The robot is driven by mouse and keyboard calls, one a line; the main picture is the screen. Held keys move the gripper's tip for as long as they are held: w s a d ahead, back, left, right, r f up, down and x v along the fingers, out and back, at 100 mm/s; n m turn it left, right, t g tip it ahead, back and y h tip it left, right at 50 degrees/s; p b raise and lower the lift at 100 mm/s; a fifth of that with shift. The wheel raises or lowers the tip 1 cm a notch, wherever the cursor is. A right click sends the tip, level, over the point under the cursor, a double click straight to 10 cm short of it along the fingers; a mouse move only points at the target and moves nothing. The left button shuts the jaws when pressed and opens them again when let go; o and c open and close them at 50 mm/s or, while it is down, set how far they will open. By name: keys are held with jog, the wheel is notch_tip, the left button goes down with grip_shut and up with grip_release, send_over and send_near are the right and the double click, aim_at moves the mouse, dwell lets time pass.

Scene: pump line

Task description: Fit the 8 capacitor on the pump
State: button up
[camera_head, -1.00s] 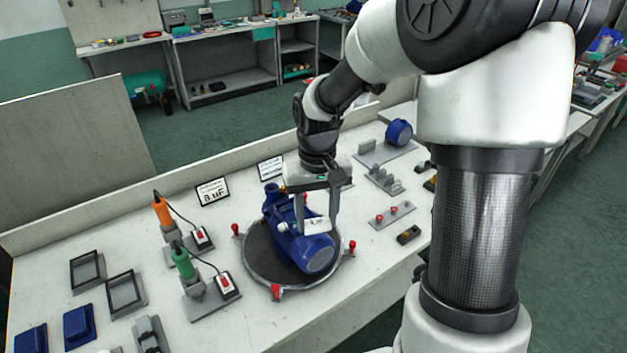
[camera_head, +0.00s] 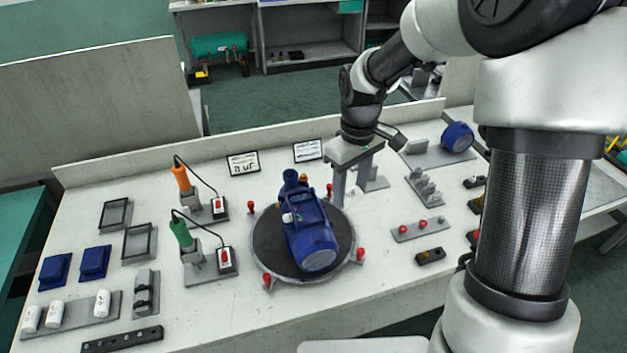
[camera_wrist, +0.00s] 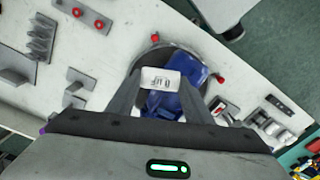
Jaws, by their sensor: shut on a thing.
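The blue pump (camera_head: 308,235) lies on a dark round turntable (camera_head: 262,232) on the bench. My gripper (camera_head: 350,190) is in the air beside the pump, on its far right side, with its fingers pointing down. In the wrist view my gripper (camera_wrist: 160,82) is shut on a white capacitor (camera_wrist: 160,80) with dark print that appears upside down. The capacitor covers part of the pump (camera_wrist: 168,103) there. A sign (camera_head: 243,163) at the back reads 8 uF.
White capacitors (camera_head: 102,303) stand in a grey rack at the front left. Orange (camera_head: 181,179) and green (camera_head: 182,233) tools stand left of the pump. Red clamps (camera_head: 360,254) ring the turntable. A grey holder with red knobs (camera_head: 422,225) lies to the right.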

jog(key=w+a+f+n, duration=0.1)
jog(key=w+a+n, duration=0.2)
jog(key=a+n, duration=0.8)
jog(key=shift+d+f+n+b, duration=0.3)
jog(key=shift+f+n+b, duration=0.25)
jog(key=shift+f, duration=0.45)
jog(key=shift+d+f+n+b, duration=0.35)
jog(key=shift+f+b, duration=0.3)
jog(key=shift+f, duration=0.35)
jog(key=shift+d+f+n+b, duration=0.35)
jog(key=shift+f+b, duration=0.25)
jog(key=shift+f, duration=0.4)
jog(key=shift+s+f, duration=0.15)
jog(key=shift+f, duration=0.2)
jog(key=shift+r, duration=0.3)
jog(key=o, duration=0.7)
jog(key=shift+c, duration=0.2)
